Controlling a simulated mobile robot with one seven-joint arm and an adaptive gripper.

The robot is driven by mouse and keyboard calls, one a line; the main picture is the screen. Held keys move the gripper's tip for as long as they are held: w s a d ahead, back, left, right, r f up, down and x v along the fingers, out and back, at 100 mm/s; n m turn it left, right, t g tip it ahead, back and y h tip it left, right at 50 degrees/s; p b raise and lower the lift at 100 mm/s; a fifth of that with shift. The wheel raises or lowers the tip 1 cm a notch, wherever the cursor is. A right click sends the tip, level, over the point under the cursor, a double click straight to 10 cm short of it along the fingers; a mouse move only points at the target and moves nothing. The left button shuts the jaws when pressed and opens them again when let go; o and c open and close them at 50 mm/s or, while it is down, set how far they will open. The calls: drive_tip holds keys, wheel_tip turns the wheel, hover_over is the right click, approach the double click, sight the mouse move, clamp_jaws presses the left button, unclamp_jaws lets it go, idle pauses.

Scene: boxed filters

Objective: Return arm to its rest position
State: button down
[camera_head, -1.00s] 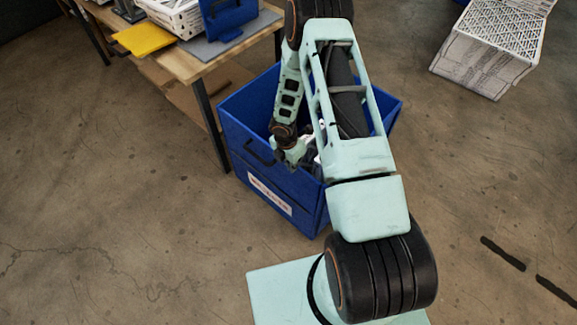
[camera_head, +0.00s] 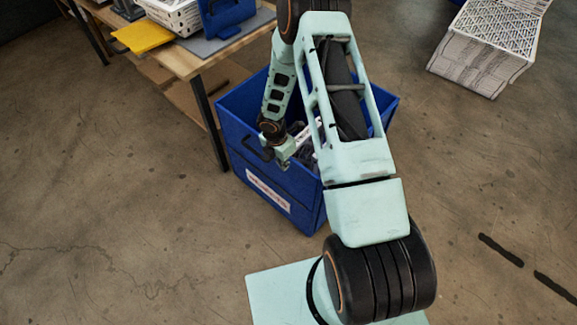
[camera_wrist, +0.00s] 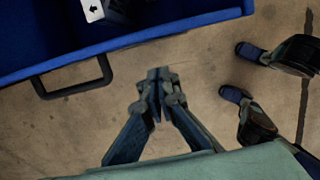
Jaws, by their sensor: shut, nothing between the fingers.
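My gripper (camera_head: 284,163) hangs near the rim of the blue bin (camera_head: 259,184), on its handle side. In the wrist view its two fingers (camera_wrist: 158,76) meet at the tips with nothing between them, above bare floor just outside the bin's blue wall (camera_wrist: 130,38). The black bin handle (camera_wrist: 72,80) shows to the left of the fingertips. My arm reaches out from the base over the bin and bends down toward it, hiding part of the bin. Some light and dark contents show inside, mostly covered.
A wooden table (camera_head: 196,65) with a yellow tray (camera_head: 143,37), a white basket (camera_head: 172,14) and a blue bin stands at the upper left. A white lattice-topped box (camera_head: 487,55) lies at the upper right. The concrete floor around the blue bin is mostly clear.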

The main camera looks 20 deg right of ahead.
wheel_tip(320, 180, up, 8)
drive_tip(key=w+d, duration=0.1)
drive_tip(key=d, duration=0.1)
drive_tip(key=shift+w+f, duration=0.2)
drive_tip(key=shift+w, duration=0.15)
drive_tip(key=shift+d, duration=0.1)
